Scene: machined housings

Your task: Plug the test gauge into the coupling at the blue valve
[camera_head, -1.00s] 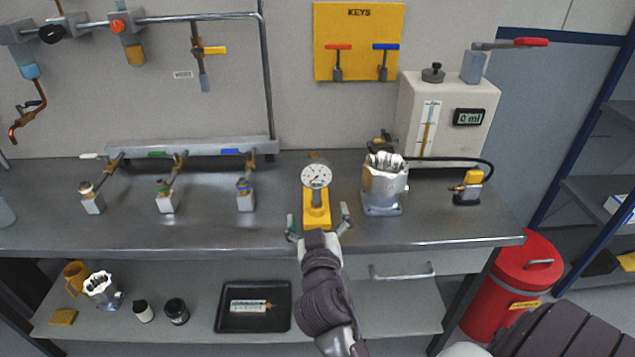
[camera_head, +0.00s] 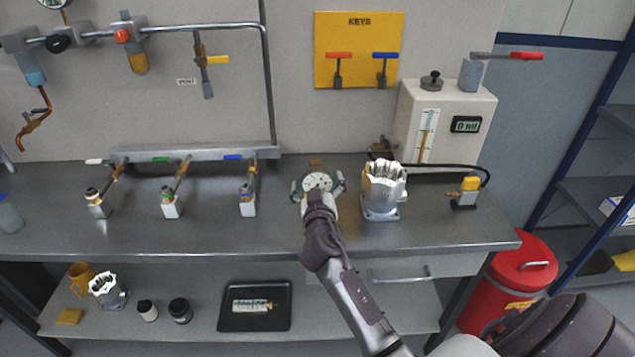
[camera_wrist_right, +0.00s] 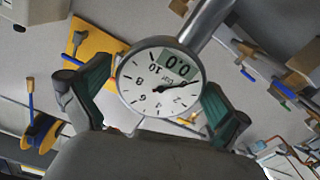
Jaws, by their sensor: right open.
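The test gauge (camera_head: 318,181) has a round white dial and stands on the bench near the middle. In the right wrist view the gauge (camera_wrist_right: 161,82) fills the space between the fingers, with a metal tube above it and a display reading 0.0. My right gripper (camera_head: 318,186) is open, one finger on each side of the gauge; I cannot tell whether either touches. The gripper hides the gauge's yellow holder. The blue valve (camera_head: 233,157) is on the rail to the left, with a pale coupling block (camera_head: 248,206) below it. My left gripper is out of view.
A machined housing (camera_head: 383,190) stands close to the right of the gauge. Green (camera_head: 161,159) and white (camera_head: 94,161) valves are further left. A pump box (camera_head: 445,120) with a hose stands at the back right. The bench between blue valve and gauge is clear.

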